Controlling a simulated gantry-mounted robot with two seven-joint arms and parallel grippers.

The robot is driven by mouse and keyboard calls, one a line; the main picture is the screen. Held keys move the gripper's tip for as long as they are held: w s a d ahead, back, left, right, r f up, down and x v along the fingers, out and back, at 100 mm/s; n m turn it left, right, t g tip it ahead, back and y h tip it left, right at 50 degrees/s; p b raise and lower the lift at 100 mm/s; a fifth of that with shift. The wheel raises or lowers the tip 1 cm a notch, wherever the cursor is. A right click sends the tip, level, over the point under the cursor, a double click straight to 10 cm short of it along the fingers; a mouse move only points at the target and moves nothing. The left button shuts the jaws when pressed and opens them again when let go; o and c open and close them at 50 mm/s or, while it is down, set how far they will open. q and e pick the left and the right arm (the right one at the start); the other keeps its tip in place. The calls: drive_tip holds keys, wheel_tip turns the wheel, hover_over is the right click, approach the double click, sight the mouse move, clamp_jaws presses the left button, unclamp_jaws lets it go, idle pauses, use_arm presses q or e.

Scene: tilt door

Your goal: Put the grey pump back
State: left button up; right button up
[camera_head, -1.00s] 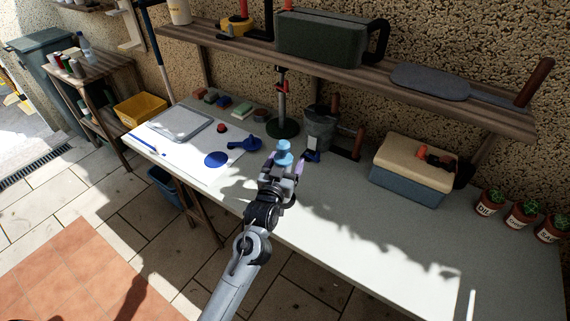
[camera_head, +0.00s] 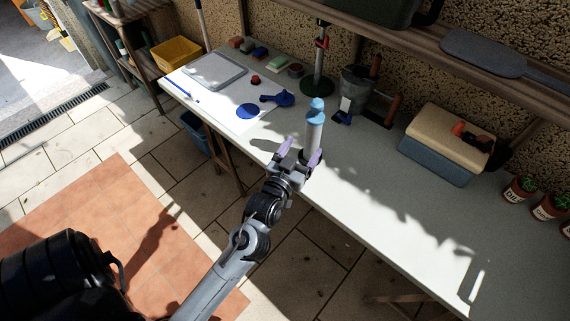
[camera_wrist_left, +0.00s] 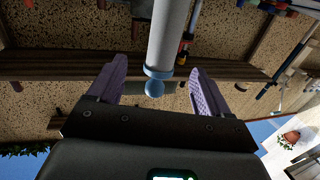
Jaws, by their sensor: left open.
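The grey pump (camera_head: 314,138), a slim pale grey cylinder with a blue top, shows upright at the front part of the bench (camera_head: 390,205). Its lower end is hidden behind my left gripper (camera_head: 301,153). The left gripper is open, with purple fingers, at the bench's front edge. In the left wrist view the pump (camera_wrist_left: 170,35) lies in line with the gap between the spread fingers (camera_wrist_left: 155,85), its blue ball end towards the palm. I cannot tell whether any finger touches it. My right gripper is not in view.
A green-based stand (camera_head: 317,86), a grey bucket (camera_head: 356,88) and a blue tool box with a beige lid (camera_head: 445,145) stand along the back. A grey tray (camera_head: 216,71) and blue parts (camera_head: 278,98) lie left. The front right bench is clear.

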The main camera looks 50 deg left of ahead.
use_arm(q)
drive_tip(key=s+d+f+m+g+h, duration=0.4)
drive_tip(key=s+d+f+g+h, duration=0.3)
drive_tip(key=s+f, duration=0.3)
drive_tip(key=s+d+f+m+g, duration=0.1)
drive_tip(key=s+d+f+g, duration=0.1)
drive_tip(key=s, duration=0.4)
drive_tip(key=s+d+f+m+g, duration=0.1)
drive_tip(key=s+d+f+g, duration=0.1)
drive_tip(key=s+g, duration=0.2)
drive_tip(key=s, duration=0.2)
drive_tip(key=shift+s+f+y, duration=0.3)
drive_tip(key=shift+f+y, duration=0.05)
drive_tip(key=shift+y, duration=0.05)
wheel_tip(320, 180, up, 40)
drive_tip(key=p, duration=3.9)
drive_tip(key=shift+f+p, duration=0.15)
drive_tip(key=shift+p, duration=0.2)
drive_tip(key=shift+f, duration=0.1)
